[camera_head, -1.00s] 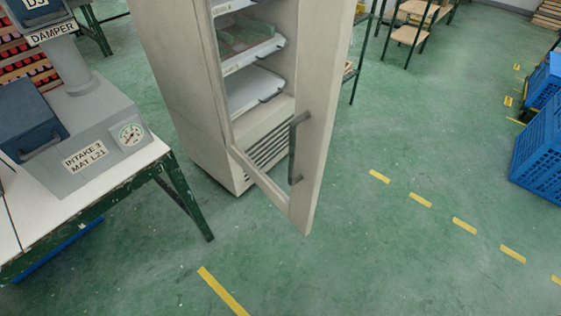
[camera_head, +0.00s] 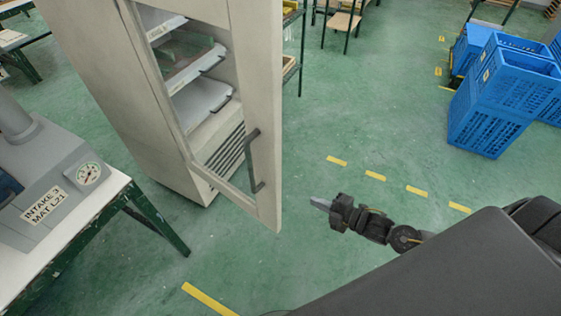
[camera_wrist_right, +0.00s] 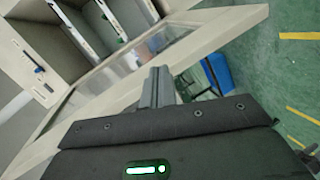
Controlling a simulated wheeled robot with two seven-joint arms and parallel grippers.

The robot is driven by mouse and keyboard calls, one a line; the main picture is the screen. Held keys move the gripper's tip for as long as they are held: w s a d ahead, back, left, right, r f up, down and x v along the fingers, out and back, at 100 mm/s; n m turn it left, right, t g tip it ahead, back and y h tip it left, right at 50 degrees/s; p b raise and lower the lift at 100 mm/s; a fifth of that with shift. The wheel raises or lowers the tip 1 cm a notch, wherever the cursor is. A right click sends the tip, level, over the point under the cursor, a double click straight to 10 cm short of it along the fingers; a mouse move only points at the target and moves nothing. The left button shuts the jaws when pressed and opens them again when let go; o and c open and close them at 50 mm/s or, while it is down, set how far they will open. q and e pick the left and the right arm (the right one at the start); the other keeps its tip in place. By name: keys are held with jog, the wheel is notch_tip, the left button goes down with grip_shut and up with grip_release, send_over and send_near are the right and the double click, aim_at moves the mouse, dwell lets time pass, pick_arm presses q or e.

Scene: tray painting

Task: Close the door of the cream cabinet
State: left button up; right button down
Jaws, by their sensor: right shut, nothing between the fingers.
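The cream cabinet (camera_head: 105,90) stands upright left of centre in the head view. Its door (camera_head: 262,95) is swung open toward me, with a glass pane and a dark grey handle (camera_head: 254,162). Shelves with trays show inside the cabinet. My right gripper (camera_head: 318,203) is shut and empty, to the right of the door's lower corner and apart from it in the head view. In the right wrist view my shut fingers (camera_wrist_right: 158,87) appear in front of the door frame (camera_wrist_right: 215,38); whether they touch it I cannot tell. My left gripper is not in view.
A grey intake unit (camera_head: 60,185) sits on a white-topped table (camera_head: 95,215) at the left. Blue crates (camera_head: 490,125) are stacked at the right. Yellow floor dashes (camera_head: 375,175) cross the green floor, which is clear around the door's front.

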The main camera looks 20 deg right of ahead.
jog(key=s+a+r+n+g+y+p, duration=0.1)
jog(key=s+a+r+n+y, duration=0.2)
jog(key=r, duration=0.6)
jog(key=s+a+r+n+y+p, duration=0.1)
jog(key=s+a+r+n+y, duration=0.2)
jog(key=r, duration=0.5)
jog(key=n+p, duration=0.1)
jog(key=p, duration=0.4)
send_over(281, 173)
jog(key=s+a, duration=0.3)
jog(key=s, duration=0.1)
jog(key=shift+w+d+r, duration=0.1)
jog(key=shift+w+d, duration=0.05)
jog(key=shift+d, duration=0.05)
jog(key=shift+w+d, duration=0.2)
jog(key=shift+d, duration=0.3)
